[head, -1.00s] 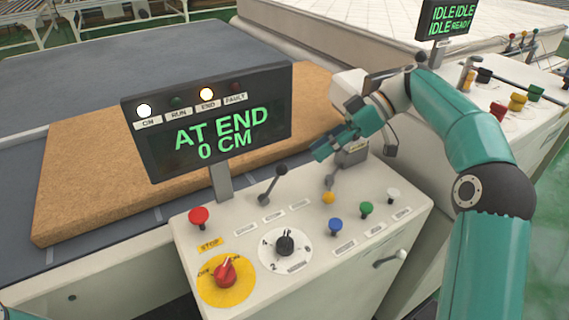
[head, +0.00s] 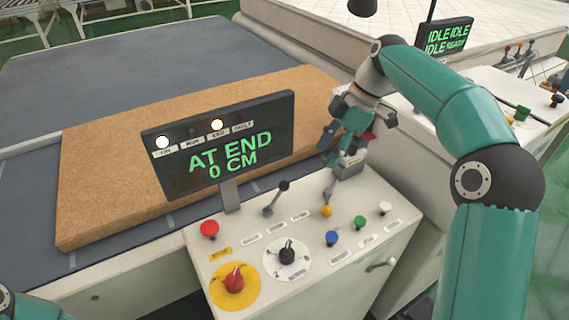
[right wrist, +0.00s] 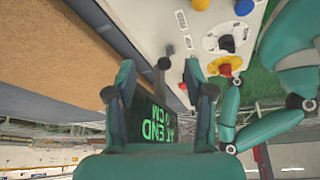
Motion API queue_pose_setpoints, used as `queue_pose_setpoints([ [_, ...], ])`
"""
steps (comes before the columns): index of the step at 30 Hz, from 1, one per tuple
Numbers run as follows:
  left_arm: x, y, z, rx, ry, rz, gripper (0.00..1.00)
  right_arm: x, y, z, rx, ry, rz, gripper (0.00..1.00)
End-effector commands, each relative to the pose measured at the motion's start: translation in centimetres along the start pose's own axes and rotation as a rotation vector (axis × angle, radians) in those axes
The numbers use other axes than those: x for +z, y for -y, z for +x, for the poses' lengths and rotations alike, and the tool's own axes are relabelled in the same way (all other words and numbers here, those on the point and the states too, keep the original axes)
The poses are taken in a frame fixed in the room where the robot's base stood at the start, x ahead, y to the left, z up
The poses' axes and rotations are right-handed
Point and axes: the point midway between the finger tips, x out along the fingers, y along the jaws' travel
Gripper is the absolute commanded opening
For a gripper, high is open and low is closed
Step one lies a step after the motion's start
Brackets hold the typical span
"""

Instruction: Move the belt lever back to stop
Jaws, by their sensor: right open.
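The belt lever (head: 275,199), a grey stalk with a black knob, stands on the white console behind a row of small labels. It tilts up and right in the head view. The labels are too small to read surely. My right gripper (head: 328,140) is open and empty, above and to the right of the lever, apart from it. In the right wrist view, the lever (right wrist: 161,74) shows in the gap between the open fingers (right wrist: 158,92), farther off.
The display (head: 218,145) reads AT END, 0 CM, with two lamps lit. A red button (head: 209,229), a red switch (head: 234,283) and a black dial (head: 287,255) are nearby. A brown mattress (head: 100,190) lies behind.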

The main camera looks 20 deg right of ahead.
Motion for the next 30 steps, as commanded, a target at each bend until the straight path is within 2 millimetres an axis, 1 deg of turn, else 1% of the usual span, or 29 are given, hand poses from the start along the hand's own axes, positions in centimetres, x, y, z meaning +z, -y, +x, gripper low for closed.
queue_pose_setpoints([
  [1,0.0,-0.9,-2.5,0.0,0.0,0.0,0.4,-2.1,0.2,-2.6,0.003,0.018,-0.03,0.53],
  [3,0.0,-1.3,-3.6,0.0,0.0,0.0,0.4,-3.7,0.5,-3.8,0.005,0.024,-0.059,0.53],
  [6,0.1,-1.6,-4.3,0.0,0.001,0.0,0.4,-5.3,0.7,-4.7,0.007,0.022,-0.084,0.53],
  [7,0.1,-1.6,-4.4,0.0,0.001,0.0,0.4,-5.5,0.7,-4.7,0.008,0.021,-0.088,0.53],
  [11,0.1,-1.5,-4.2,0.0,0.001,0.0,0.4,-5.9,0.8,-4.1,0.007,0.02,-0.095,0.53],
  [14,0.1,-1.4,-4.0,0.0,0.001,0.0,0.4,-5.8,0.8,-3.0,0.006,0.019,-0.094,0.53],
  [17,0.1,-1.4,-3.8,0.0,0.001,0.0,0.4,-5.8,0.9,-1.5,0.004,0.019,-0.094,0.53],
  [30,0.1,-1.6,-4.3,0.0,0.001,0.0,0.4,-5.7,0.8,7.7,0.003,0.018,-0.093,0.53],
])
